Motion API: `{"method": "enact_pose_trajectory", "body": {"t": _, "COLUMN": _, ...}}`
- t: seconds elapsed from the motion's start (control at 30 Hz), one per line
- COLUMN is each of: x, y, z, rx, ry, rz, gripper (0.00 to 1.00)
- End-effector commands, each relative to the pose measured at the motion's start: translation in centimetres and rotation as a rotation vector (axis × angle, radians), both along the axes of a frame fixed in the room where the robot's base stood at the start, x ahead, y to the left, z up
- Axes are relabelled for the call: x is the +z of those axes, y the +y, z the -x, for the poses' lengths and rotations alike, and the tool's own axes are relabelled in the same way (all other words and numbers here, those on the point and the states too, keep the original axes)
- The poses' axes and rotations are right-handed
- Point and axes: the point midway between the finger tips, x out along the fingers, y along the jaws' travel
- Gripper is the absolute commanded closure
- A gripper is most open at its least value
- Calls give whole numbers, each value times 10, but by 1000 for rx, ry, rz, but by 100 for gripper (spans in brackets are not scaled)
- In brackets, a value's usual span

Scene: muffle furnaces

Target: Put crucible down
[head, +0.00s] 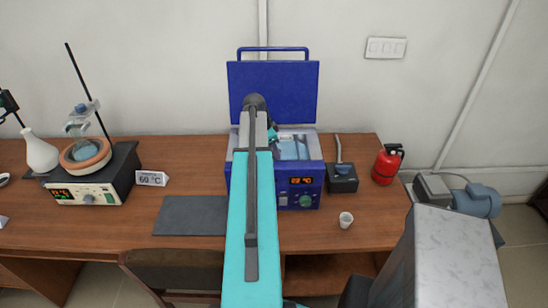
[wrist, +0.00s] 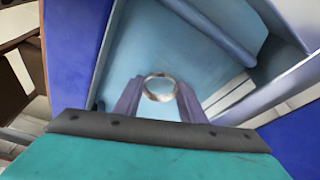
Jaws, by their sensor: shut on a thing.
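In the wrist view, my gripper (wrist: 160,100) is shut on a crucible (wrist: 160,76), which shows as a pale round rim between the two fingers. Below it is the pale blue inside of an open blue box-shaped unit (wrist: 190,50). In the head view, this blue unit (head: 237,172) has its lid (head: 290,90) raised, and my arm reaches over it. The fingers and held crucible are hidden there by my arm. I cannot tell whether the crucible touches the unit's floor. A small white cup (head: 346,219) stands on the table to the right of the unit.
A grey mat (head: 190,215) lies empty to the left.

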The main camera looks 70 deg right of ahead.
Motion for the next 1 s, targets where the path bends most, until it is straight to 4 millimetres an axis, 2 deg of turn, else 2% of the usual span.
{"method": "enact_pose_trajectory", "body": {"t": 0.23, "x": -19, "y": 0, "z": 0, "rx": -1, "ry": 1, "rz": -1, "gripper": 85}}
{"method": "enact_pose_trajectory", "body": {"t": 0.77, "x": -26, "y": 0, "z": 0, "rx": 0, "ry": 0, "rz": 0, "gripper": 85}}
{"method": "enact_pose_trajectory", "body": {"t": 0.8, "x": -25, "y": 0, "z": 0, "rx": 0, "ry": 0, "rz": 0, "gripper": 58}}
{"method": "enact_pose_trajectory", "body": {"t": 0.9, "x": -25, "y": 0, "z": 0, "rx": 0, "ry": 0, "rz": 0, "gripper": 44}}
{"method": "enact_pose_trajectory", "body": {"t": 1.0, "x": -25, "y": 0, "z": -1, "rx": 0, "ry": 0, "rz": 0, "gripper": 44}}
